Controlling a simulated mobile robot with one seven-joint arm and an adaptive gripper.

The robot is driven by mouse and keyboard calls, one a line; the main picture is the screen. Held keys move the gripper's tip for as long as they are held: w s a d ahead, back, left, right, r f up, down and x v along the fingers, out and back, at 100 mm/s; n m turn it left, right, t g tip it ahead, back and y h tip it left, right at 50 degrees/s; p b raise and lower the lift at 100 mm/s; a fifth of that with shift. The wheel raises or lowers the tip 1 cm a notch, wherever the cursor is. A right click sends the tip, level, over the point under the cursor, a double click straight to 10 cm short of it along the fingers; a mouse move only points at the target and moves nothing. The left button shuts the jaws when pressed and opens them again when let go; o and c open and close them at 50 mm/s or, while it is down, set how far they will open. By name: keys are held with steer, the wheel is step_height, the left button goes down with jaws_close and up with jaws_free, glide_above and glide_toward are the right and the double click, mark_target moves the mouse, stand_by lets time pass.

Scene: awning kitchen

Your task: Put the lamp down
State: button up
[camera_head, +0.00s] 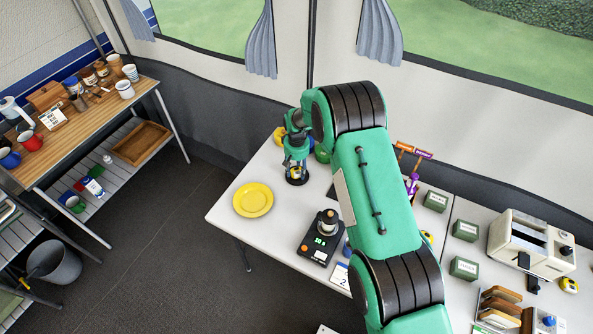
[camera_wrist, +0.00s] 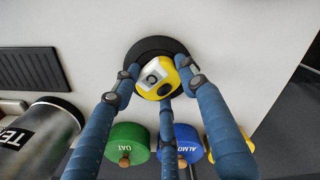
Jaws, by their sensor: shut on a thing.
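The lamp (camera_wrist: 160,78) shows in the wrist view as a yellow body with a pale top and a dark round button. My gripper (camera_wrist: 157,88) has its blue fingers closed around it. A black round disc (camera_wrist: 140,51) lies under or behind the lamp; I cannot tell whether it is part of the lamp. In the head view my gripper (camera_head: 296,160) points down over the white table (camera_head: 285,205), just above the dark disc. The lamp is mostly hidden there by the fingers. I cannot tell whether its underside touches anything.
Bare table lies between gripper and plate.

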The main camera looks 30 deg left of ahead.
mark_target(297, 171)
steer(key=o, duration=1.2)
steer(key=shift+f, duration=0.1)
step_height(297, 171, up, 12)
steer(key=shift+p, duration=0.35)
stand_by(0.5)
